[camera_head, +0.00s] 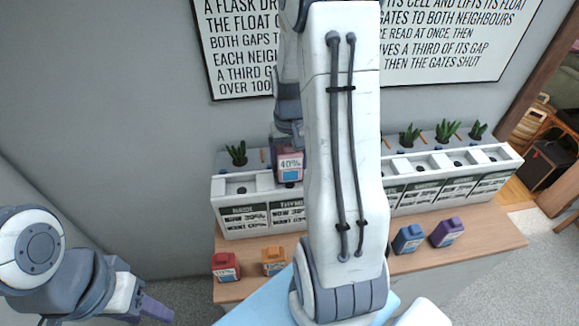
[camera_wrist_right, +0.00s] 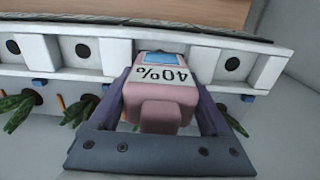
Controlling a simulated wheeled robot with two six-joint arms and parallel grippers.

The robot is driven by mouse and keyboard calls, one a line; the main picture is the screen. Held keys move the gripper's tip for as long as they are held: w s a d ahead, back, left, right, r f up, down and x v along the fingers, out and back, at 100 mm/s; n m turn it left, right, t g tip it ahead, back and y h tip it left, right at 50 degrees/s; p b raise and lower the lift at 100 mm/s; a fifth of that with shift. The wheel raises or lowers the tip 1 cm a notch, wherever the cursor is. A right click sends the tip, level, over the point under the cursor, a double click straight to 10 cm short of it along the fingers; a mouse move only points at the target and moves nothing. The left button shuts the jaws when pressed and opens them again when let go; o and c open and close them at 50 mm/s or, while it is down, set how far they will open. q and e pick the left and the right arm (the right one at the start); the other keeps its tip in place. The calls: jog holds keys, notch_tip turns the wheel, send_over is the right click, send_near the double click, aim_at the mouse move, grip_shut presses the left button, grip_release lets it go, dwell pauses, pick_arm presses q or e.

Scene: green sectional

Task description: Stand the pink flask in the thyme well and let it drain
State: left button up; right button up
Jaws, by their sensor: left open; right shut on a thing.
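The pink flask (camera_head: 290,166) has a white label reading 40% and a blue patch. It is over the second cell from the left of the white planter, whose front card appears to read thyme (camera_head: 290,204). My right gripper (camera_wrist_right: 160,108) is shut on the flask, one finger on each side, in the right wrist view. The flask's far end meets the planter's wells there; I cannot tell whether it is seated or just above. My right arm hides part of the planter's middle in the head view. My left gripper (camera_head: 148,308) is open and empty at the lower left, away from the planter.
The white planter (camera_head: 419,205) has several wells, with small green plants (camera_head: 447,131) behind. On the wooden bench in front stand a red flask (camera_head: 225,267), an orange flask (camera_head: 273,262), a blue flask (camera_head: 408,239) and a purple flask (camera_head: 446,232). A text board (camera_head: 440,40) hangs behind.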

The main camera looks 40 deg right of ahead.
aim_at(290, 170)
notch_tip(290, 170, down, 2)
jog(key=shift+f+p, duration=0.2)
jog(key=shift+p, duration=0.1)
jog(key=shift+f, duration=0.3)
jog(key=shift+f, duration=0.15)
jog(key=o, duration=1.4)
